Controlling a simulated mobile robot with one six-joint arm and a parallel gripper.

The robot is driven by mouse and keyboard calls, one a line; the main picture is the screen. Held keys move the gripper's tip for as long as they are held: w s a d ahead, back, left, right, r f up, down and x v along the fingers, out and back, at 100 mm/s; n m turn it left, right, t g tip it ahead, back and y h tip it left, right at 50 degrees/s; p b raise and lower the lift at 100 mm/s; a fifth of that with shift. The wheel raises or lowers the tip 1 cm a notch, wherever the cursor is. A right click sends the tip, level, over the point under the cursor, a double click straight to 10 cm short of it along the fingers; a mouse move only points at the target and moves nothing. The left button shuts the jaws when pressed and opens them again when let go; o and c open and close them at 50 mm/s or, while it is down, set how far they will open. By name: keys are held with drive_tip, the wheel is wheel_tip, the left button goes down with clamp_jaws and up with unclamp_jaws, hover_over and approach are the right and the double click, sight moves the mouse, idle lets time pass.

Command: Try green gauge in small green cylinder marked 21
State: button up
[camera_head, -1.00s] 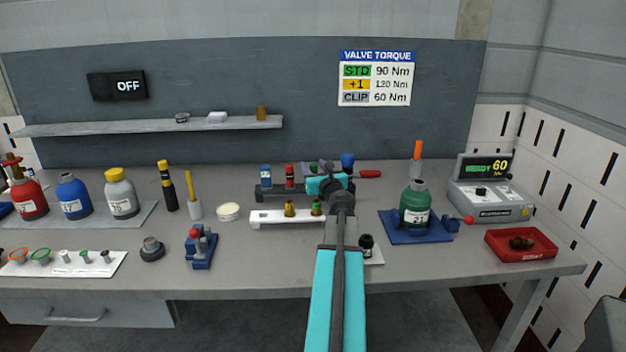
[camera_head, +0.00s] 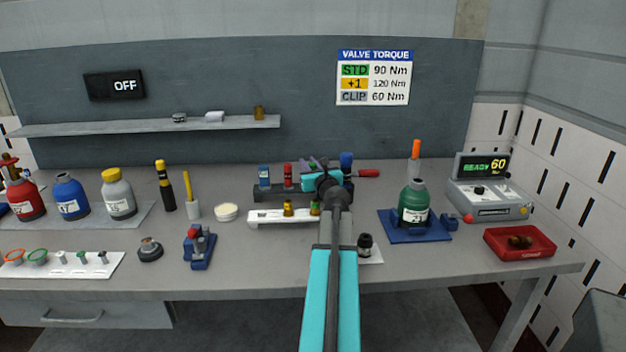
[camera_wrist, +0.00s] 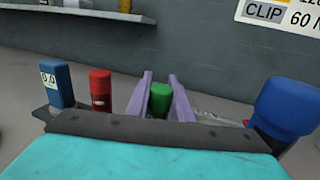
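The green gauge (camera_wrist: 160,98) sits between the two purple fingers of my gripper (camera_wrist: 161,90) in the wrist view and fills the gap between them; the fingers look shut on it. In the head view, my gripper (camera_head: 313,166) is at the dark rack, partly hidden by my arm. A green cylinder (camera_head: 413,200) with a dark neck stands upright on a blue base at right, well apart from my gripper.
The rack also holds a blue gauge (camera_wrist: 57,85) and a red gauge (camera_wrist: 100,90). A large blue knob (camera_wrist: 288,105) is close on the right. A white tray (camera_head: 265,218) lies in front. A tester (camera_head: 490,192) and a red tray (camera_head: 545,245) stand at right.

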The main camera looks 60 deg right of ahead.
clamp_jaws()
drive_tip(key=shift+r, duration=0.1)
drive_tip(key=r+b+v, duration=0.3)
drive_tip(key=b+v, duration=1.3)
drive_tip(key=v, duration=0.2)
drive_tip(key=shift+r+b, duration=0.2)
drive_tip(key=shift+b, duration=0.2)
idle(1.0)
idle(1.0)
